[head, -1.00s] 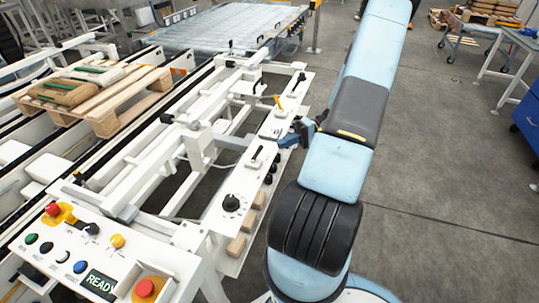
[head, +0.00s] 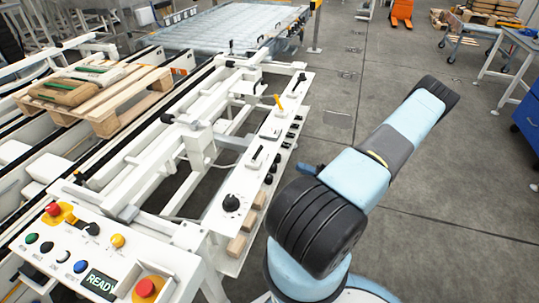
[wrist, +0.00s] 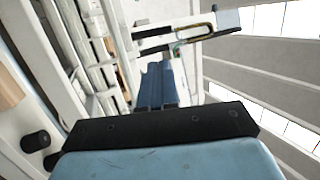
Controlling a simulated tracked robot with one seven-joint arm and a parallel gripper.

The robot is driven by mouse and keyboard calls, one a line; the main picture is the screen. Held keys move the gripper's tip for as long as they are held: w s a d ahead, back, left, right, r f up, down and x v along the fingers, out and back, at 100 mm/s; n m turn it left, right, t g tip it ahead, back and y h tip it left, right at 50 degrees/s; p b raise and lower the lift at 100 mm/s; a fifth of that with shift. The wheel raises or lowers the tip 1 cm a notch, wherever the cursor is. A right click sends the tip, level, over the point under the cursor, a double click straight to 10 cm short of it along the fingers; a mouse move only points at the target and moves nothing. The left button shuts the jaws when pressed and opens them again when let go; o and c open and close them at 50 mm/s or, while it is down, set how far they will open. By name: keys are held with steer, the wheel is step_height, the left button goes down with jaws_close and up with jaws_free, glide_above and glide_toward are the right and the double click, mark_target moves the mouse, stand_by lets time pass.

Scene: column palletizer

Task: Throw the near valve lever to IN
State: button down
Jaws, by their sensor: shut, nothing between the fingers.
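A white valve panel (head: 238,183) runs along the side of the machine in the head view. On it, a short black lever (head: 257,153) sits on a white plate above a round black knob (head: 231,202). A yellow lever (head: 278,102) stands farther along, and another black lever (head: 300,78) is at the far end. Their position labels are too small to read. My gripper (wrist: 159,75) is shut and empty in the wrist view, apart from the levers. In the head view only a small blue part shows beside my arm; the rest is hidden.
The control desk (head: 70,222) with a READY display is at the lower left. A wooden pallet (head: 100,118) with sacks lies on the conveyor. A blue cabinet (head: 527,115) stands at the far right.

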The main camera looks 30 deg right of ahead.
mark_target(257, 154)
steer(key=x, duration=1.4)
steer(key=shift+d, duration=0.15)
stand_by(0.4)
